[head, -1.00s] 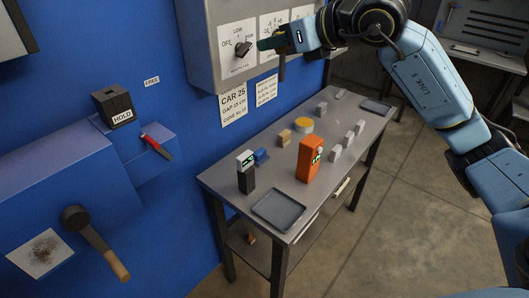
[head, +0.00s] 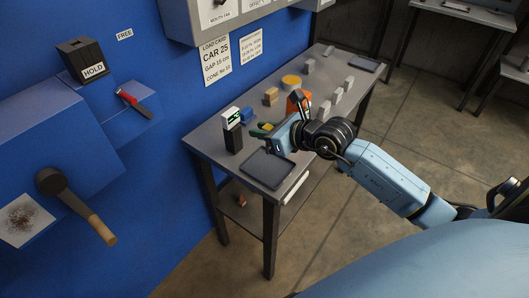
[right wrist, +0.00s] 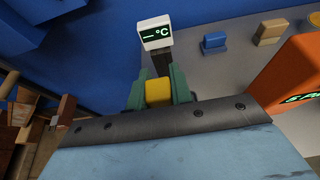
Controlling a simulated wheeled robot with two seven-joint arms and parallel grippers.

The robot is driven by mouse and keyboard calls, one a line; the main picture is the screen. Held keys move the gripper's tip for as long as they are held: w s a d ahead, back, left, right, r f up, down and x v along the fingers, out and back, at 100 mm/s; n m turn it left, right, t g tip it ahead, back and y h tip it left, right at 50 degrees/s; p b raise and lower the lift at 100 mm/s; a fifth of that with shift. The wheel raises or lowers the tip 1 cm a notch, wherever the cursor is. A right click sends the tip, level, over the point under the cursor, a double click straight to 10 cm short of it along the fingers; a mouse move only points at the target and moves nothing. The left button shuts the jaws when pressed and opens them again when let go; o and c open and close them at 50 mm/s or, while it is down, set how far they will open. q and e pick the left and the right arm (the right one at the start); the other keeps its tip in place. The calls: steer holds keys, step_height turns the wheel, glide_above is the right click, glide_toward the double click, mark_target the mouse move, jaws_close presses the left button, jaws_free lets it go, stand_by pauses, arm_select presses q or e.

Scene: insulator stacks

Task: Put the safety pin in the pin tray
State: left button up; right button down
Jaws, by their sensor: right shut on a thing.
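My right gripper (head: 263,130) is above the near part of the metal table, just beyond the near tray. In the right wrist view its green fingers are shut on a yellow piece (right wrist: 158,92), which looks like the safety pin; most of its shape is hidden. A shallow dark grey tray (head: 266,169) lies empty at the near end of the table. A second small tray (head: 364,65) lies at the far right end. No label shows which one is the pin tray. My left gripper is not in view.
A black and white meter (head: 232,131) stands left of the gripper, with a blue block (head: 246,114) behind it. An orange device (head: 296,101) is partly hidden behind my right gripper. Several small blocks and a yellow disc (head: 291,81) occupy the table's far half.

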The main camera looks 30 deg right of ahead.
step_height(320, 180, down, 5)
steer(key=shift+r+b, duration=0.1)
steer(key=shift+b, duration=0.4)
steer(key=shift+f, duration=0.4)
steer(key=shift+r, duration=0.1)
steer(key=shift+f, duration=0.2)
steer(key=c, duration=1.3)
jaws_free()
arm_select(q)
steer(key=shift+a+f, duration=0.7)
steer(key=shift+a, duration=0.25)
arm_select(e)
steer(key=shift+o, duration=0.2)
steer(key=shift+r, duration=0.1)
